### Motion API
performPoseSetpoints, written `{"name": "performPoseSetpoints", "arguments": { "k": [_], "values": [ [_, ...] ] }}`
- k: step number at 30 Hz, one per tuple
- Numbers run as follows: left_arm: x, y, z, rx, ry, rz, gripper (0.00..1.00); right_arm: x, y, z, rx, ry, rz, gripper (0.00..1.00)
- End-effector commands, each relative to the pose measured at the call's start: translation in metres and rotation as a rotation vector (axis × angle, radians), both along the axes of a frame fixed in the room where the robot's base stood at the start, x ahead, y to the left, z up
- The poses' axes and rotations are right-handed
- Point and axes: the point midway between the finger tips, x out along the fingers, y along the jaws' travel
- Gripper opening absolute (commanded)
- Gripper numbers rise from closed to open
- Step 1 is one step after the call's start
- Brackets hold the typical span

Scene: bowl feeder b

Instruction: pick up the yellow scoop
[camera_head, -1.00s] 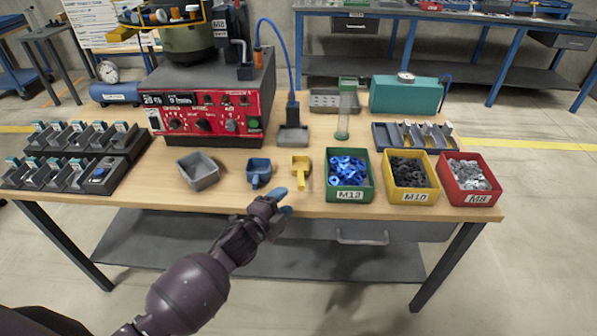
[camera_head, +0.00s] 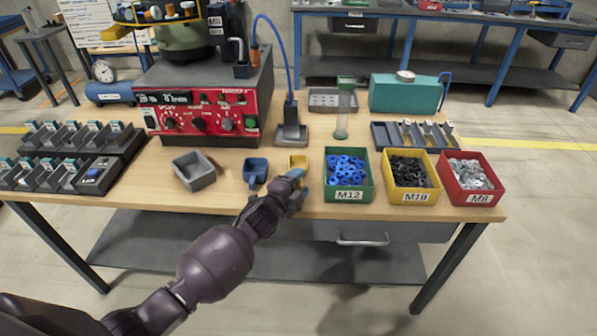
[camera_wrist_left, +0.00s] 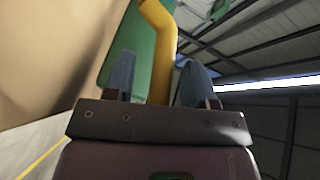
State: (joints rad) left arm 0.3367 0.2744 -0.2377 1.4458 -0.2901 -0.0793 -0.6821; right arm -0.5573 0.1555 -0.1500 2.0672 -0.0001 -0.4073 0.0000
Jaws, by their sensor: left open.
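The yellow scoop (camera_head: 298,161) lies on the wooden table between the blue scoop and the green M12 bin; its handle is mostly hidden behind my gripper in the head view. My left gripper (camera_head: 296,175) is at the scoop's handle, near the table's front edge. In the left wrist view the yellow handle (camera_wrist_left: 160,60) passes between the two open blue-grey fingers (camera_wrist_left: 158,84), with gaps visible on both sides. My right gripper does not show.
A blue scoop (camera_head: 255,171) and a grey tray (camera_head: 194,171) stand to the left. The green M12 bin (camera_head: 349,195), yellow M10 bin (camera_head: 413,197) and red M8 bin (camera_head: 474,199) stand close on the right. The red feeder control box (camera_head: 205,116) is behind.

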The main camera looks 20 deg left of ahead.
Motion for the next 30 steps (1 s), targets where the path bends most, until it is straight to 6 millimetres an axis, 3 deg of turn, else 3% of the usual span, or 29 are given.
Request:
{"name": "performPoseSetpoints", "arguments": {
  "k": [5,15,26,30],
  "values": [
    [0.0,0.0,0.001,0.0,-0.001,0.0,0.49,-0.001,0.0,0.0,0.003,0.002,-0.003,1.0],
    [0.0,0.0,0.001,0.001,-0.001,0.0,0.0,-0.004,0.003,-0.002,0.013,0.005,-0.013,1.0],
    [0.0,0.0,0.002,0.0,-0.002,0.0,0.0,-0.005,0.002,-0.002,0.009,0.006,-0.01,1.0],
    [0.001,0.001,0.012,0.003,-0.006,0.0,0.0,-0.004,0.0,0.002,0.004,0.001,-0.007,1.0]
  ]
}}
